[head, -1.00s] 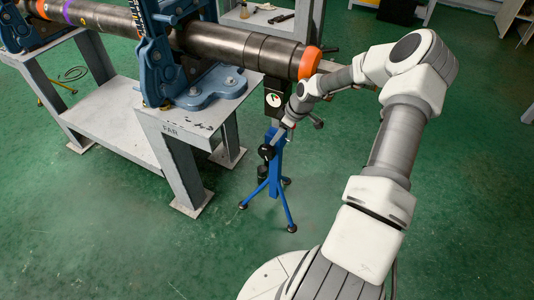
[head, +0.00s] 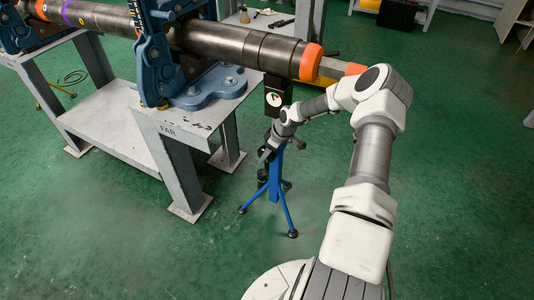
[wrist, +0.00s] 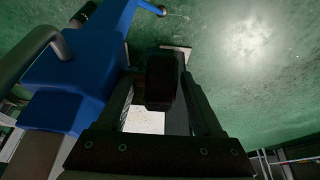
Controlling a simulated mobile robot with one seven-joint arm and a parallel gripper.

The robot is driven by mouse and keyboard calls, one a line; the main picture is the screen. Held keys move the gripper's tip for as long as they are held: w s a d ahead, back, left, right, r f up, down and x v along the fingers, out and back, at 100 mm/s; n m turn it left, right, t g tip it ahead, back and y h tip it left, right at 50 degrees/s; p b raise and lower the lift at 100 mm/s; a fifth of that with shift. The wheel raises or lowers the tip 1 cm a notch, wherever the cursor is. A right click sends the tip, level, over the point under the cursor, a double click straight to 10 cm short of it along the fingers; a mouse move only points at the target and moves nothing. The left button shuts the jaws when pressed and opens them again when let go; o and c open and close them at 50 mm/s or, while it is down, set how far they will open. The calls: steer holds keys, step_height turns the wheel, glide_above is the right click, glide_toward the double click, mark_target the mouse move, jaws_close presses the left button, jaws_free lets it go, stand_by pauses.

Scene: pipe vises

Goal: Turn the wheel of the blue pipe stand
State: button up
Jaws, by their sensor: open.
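The blue pipe stand (head: 275,178) stands on the floor on splayed legs, under the near end of the long pipe. In the wrist view its blue body (wrist: 65,75) fills the left side, with a grey curved bar (wrist: 38,52) across it. My gripper (head: 268,153) is at the stand's upper part. In the wrist view my gripper's dark fingers (wrist: 160,92) are open, with a dark knob-like block (wrist: 160,75) between their tips. I cannot tell whether they touch it. The wheel as a whole is mostly hidden behind my gripper and wrist.
The steel pipe (head: 235,45) with an orange end collar (head: 311,62) runs above the stand. Blue vises (head: 160,60) hold it on a grey workbench (head: 180,125) to the left. The green floor is open to the right and in front.

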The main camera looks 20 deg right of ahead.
jaws_close()
steer(key=shift+s+f+t+y+b, duration=0.15)
steer(key=shift+f+t+y+b, duration=0.1)
steer(key=shift+t+y+b, duration=0.55)
steer(key=shift+f+t+y+b, duration=0.15)
steer(key=shift+t+y+b, duration=0.25)
steer(key=shift+t+b, duration=0.6)
steer(key=shift+b, duration=0.6)
steer(key=shift+r+t+y+b, duration=0.35)
steer(key=shift+t+y+b, duration=0.05)
steer(key=shift+y, duration=0.1)
